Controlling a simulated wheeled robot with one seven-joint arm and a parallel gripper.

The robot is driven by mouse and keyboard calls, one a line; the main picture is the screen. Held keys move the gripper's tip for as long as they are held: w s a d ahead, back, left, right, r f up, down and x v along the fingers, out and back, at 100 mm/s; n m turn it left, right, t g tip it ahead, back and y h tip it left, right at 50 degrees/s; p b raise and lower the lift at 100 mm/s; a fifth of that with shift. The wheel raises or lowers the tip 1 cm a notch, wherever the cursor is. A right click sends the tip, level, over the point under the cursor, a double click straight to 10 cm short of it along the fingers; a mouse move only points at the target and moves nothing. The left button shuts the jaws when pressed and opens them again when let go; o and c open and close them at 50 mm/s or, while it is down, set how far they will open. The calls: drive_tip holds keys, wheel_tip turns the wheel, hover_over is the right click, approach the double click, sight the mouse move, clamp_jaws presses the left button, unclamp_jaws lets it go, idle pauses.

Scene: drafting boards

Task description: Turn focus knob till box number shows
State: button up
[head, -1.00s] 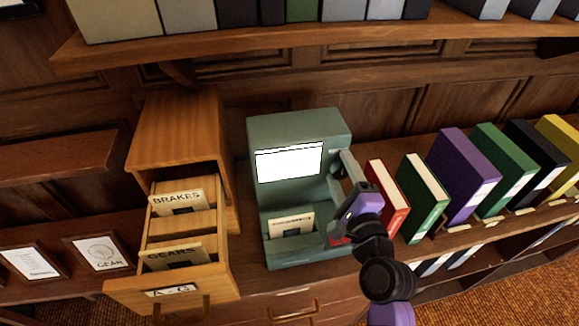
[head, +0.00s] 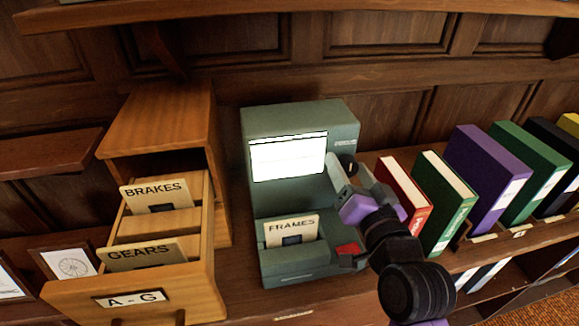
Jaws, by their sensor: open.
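The grey-green reader (head: 300,112) stands on the shelf. Its screen (head: 288,157) is bright white with faint horizontal lines, and no number is readable on it. A card marked FRAMES (head: 291,231) sits in its lower tray. A dark round focus knob (head: 348,161) shows at the right of the screen. My gripper (head: 353,175) is open at the reader's right side, its fingers close around or in front of the knob. I cannot tell whether they touch it. A red part (head: 348,248) shows low on the reader's right, below my gripper.
At left, a wooden card cabinet has its A-G drawer (head: 131,299) pulled out, with BRAKES (head: 156,194) and GEARS (head: 141,254) cards. Upright books, red (head: 408,203), green (head: 446,200) and purple (head: 486,172), stand close to the right of my gripper.

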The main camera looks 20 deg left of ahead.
drive_tip(key=shift+c, duration=0.2)
clamp_jaws()
drive_tip(key=m+p, duration=0.2)
drive_tip(key=shift+r+p, duration=0.35)
drive_tip(key=m+p, duration=0.2)
drive_tip(key=shift+m, duration=0.3)
drive_tip(key=shift+f+m+p, duration=0.15)
drive_tip(key=shift+m+p, duration=0.25)
drive_tip(key=shift+m, duration=0.1)
drive_tip(key=shift+f, duration=0.2)
